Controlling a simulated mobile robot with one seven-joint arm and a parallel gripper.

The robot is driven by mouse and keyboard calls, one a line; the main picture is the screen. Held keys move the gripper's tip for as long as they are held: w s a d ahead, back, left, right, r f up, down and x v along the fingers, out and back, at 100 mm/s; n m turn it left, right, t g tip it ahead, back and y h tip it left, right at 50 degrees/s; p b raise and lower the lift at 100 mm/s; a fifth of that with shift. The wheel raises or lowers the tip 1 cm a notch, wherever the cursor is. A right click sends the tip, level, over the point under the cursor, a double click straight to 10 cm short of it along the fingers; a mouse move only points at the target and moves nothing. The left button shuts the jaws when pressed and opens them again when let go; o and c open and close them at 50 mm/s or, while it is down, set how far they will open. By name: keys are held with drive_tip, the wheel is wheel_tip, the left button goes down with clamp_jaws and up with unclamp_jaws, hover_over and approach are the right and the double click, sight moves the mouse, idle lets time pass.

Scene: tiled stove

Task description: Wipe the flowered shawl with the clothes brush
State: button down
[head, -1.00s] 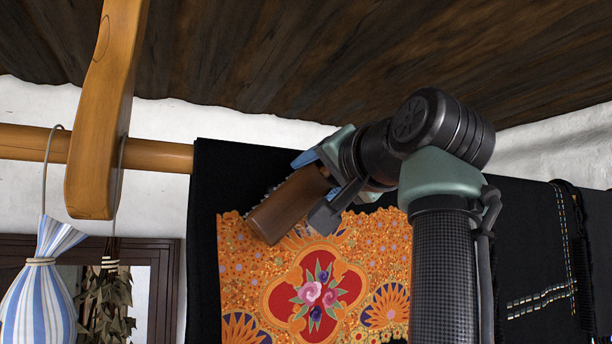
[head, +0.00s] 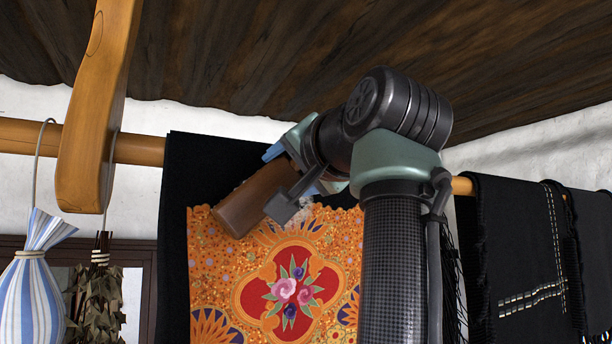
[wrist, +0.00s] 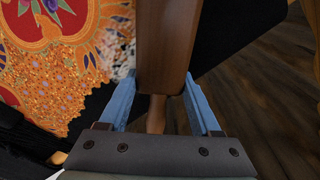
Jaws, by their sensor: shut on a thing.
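The flowered shawl (head: 290,285) hangs over a wooden pole, black with an orange panel of red, pink and blue flowers. Its orange panel also shows in the wrist view (wrist: 45,70). My gripper (head: 292,182) is shut on the brown wooden clothes brush (head: 252,202), at the panel's upper left edge. In the wrist view the brush (wrist: 165,40) sits between the blue fingers of my gripper (wrist: 158,85) and overlaps the shawl. I cannot tell whether the bristles touch the cloth. My arm hides the shawl's right part.
The wooden pole (head: 140,149) runs across the view. A big wooden hanger-like piece (head: 92,125) hangs at the left, near a blue-striped bag (head: 30,295) and a dried leaf bunch (head: 97,300). More black cloths (head: 515,250) hang at the right. A dark wooden ceiling (head: 270,60) is above.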

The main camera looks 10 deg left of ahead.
sight(233, 170)
drive_tip(key=shift+s+a+b, duration=0.3)
drive_tip(key=shift+s+a, duration=0.35)
drive_tip(key=shift+a, duration=0.3)
drive_tip(key=shift+s+a+b, duration=0.35)
drive_tip(key=shift+s+a, duration=0.3)
drive_tip(key=shift+a, duration=0.35)
drive_tip(key=shift+s+a+b, duration=0.3)
drive_tip(key=shift+s+a, duration=0.35)
drive_tip(key=shift+a, duration=0.3)
drive_tip(key=shift+d, duration=0.15)
drive_tip(key=shift+s+d+f+b, duration=0.1)
drive_tip(key=shift+s+d+b, duration=0.25)
drive_tip(key=shift+s+b, duration=0.15)
drive_tip(key=shift+b+v, duration=0.8)
drive_tip(key=shift+v, duration=1.5)
drive_tip(key=shift+d, duration=0.15)
drive_tip(key=b+v, duration=0.1)
drive_tip(key=v, duration=0.2)
drive_tip(key=shift+r, duration=0.25)
drive_tip(key=shift+w, duration=0.15)
